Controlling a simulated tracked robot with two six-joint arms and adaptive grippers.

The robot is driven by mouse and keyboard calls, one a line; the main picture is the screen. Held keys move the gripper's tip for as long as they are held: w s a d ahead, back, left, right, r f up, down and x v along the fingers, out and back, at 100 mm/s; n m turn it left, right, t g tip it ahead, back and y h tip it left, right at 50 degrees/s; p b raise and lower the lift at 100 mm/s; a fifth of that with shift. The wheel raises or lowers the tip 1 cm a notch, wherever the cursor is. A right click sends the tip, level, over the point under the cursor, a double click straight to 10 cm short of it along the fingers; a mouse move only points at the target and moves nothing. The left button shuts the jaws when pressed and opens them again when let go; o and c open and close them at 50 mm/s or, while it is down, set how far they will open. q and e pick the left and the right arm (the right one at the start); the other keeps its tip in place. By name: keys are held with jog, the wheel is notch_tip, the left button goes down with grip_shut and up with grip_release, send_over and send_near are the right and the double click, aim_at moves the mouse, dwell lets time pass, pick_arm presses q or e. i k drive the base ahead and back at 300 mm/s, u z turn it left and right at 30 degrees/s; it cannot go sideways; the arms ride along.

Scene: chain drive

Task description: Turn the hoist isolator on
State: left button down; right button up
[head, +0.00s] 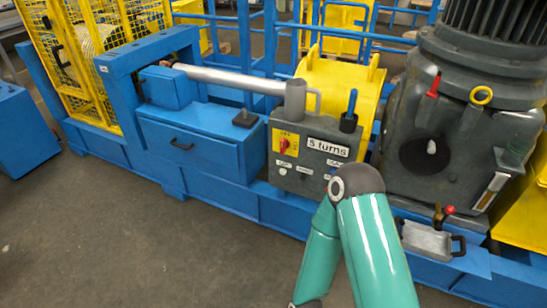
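The isolator switch (284,143) is a small red rotary knob on a yellow plate. It sits at the upper left of the front of a dark grey control box (313,185). Small lettering shows on the yellow plate, but it and the exact angle of the knob are too small to read surely. A teal arm of mine rises from the bottom with its bent joint just in front of the box's lower right. The switch itself is not covered. Neither of my grippers shows in this view.
A "5 turns" label (323,147) and small buttons share the box front. A grey mug (296,100) and a blue-handled lever (349,115) stand on top. A big grey motor (440,130) is at right, a blue drawer cabinet (200,140) at left. The floor in front is clear.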

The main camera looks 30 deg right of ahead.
aim_at(285, 144)
jog(key=z, duration=0.2)
jog(key=i, duration=0.85)
jog(key=u, duration=0.1)
